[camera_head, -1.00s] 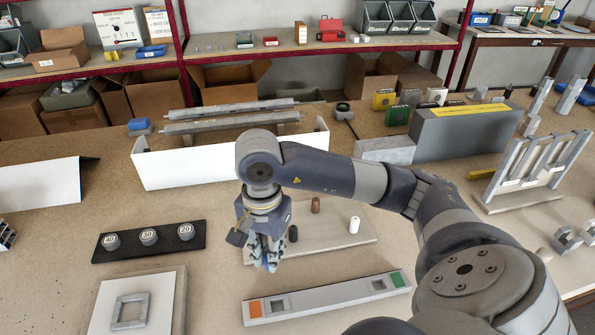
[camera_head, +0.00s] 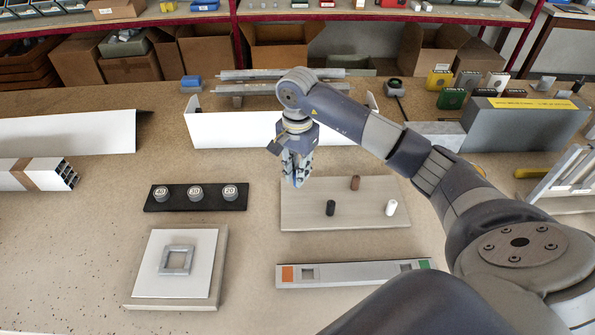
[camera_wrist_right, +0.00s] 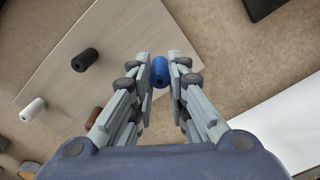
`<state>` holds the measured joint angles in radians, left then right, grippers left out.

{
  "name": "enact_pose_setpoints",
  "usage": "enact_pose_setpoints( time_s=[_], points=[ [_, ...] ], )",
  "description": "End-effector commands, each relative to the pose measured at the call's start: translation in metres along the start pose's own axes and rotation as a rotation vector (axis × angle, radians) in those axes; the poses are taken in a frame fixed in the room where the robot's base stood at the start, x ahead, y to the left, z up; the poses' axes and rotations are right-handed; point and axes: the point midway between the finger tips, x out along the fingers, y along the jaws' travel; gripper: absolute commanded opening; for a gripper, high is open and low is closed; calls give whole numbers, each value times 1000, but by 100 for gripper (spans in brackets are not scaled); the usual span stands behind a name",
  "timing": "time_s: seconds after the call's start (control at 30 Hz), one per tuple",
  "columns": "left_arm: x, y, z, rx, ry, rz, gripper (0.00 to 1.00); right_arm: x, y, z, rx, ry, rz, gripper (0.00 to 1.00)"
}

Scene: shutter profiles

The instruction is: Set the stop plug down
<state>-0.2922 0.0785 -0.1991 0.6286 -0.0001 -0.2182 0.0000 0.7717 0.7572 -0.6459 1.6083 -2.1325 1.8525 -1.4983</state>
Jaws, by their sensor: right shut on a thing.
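My right gripper (camera_head: 297,183) points down near the back left corner of the pale board (camera_head: 350,215). It is shut on a small blue plug (camera_wrist_right: 160,72), gripped between the fingertips in the right wrist view. On the board stand a black plug (camera_head: 331,208), a brown plug (camera_head: 355,183) and a white plug (camera_head: 391,207), apart from each other. The blue plug appears above the board's corner region; its height over it is hard to tell. My left gripper is not in view.
A black strip (camera_head: 170,206) with numbered knobs lies left of the board. A grey bar (camera_head: 350,273) with orange and green ends lies in front of it. A white channel (camera_head: 235,130) stands behind. The board's front left part is bare.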

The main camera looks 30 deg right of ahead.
Motion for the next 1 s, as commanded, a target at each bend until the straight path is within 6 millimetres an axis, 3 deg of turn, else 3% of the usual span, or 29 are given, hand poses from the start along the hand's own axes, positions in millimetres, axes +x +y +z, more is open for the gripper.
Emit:
enact_pose_setpoints(
  time_s=[0.27, 0.5, 0.93, 0.97, 1.0],
  points=[
    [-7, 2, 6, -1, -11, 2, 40, 0, -10, -14, 1, -1, 1, 3],
    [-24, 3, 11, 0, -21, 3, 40, 32, -8, -12, 1, -2, 2, 3],
    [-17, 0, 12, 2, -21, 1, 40, 42, -8, -13, 0, 1, 0, 3],
    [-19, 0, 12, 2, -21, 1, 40, 40, -8, -13, 0, 1, 0, 22],
    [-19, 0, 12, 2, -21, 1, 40, 40, -8, -13, 0, 1, 0, 31]
  ],
)
